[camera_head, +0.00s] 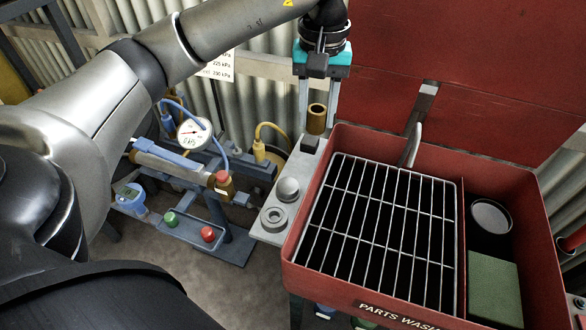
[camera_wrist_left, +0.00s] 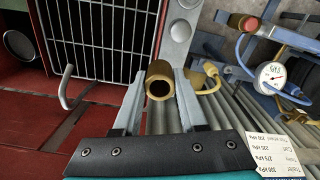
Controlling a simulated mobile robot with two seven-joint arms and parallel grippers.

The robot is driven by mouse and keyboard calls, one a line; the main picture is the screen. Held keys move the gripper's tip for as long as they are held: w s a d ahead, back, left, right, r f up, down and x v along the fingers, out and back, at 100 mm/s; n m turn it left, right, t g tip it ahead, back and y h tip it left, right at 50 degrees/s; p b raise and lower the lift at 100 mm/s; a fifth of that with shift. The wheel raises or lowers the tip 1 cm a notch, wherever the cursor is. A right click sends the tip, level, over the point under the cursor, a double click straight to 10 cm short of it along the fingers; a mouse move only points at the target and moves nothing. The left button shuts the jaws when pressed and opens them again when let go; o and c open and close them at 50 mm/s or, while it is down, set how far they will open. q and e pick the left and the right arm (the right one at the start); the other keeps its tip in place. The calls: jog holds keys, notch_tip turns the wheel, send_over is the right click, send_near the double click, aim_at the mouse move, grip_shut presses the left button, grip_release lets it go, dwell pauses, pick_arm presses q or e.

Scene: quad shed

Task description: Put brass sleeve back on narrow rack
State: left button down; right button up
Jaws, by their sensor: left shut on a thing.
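My left gripper (camera_head: 318,106) points down and is shut on the brass sleeve (camera_head: 316,121), a short hollow tube held upright between the fingertips. The sleeve also shows in the left wrist view (camera_wrist_left: 159,74), with its open bore facing the camera and a finger on each side. A narrow grey strip that looks like the narrow rack (camera_head: 298,170) runs along the left side of the red parts washer. The sleeve is over or just behind its far end; I cannot tell the exact gap. My right gripper is not in view.
A gauge (camera_head: 194,134) and blue frame stand left.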

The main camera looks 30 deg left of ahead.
pick_arm(q)
jog(key=w+a+r+n, duration=0.3)
jog(key=a, duration=0.1)
jog(key=b, duration=0.2)
send_over(298, 171)
notch_tip(298, 171, down, 15)
jog(key=shift+w+f, duration=0.1)
notch_tip(298, 171, down, 4)
jog(key=shift+f, duration=0.3)
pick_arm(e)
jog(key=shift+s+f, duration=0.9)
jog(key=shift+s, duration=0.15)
pick_arm(q)
jog(key=shift+f, duration=0.1)
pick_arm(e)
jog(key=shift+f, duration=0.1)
pick_arm(q)
jog(key=c, duration=0.9)
grip_release()
jog(key=shift+f+b, duration=0.1)
jog(key=shift+b, duration=0.2)
jog(key=o, duration=0.4)
jog(key=shift+o, duration=0.2)
jog(key=shift+r, duration=0.2)
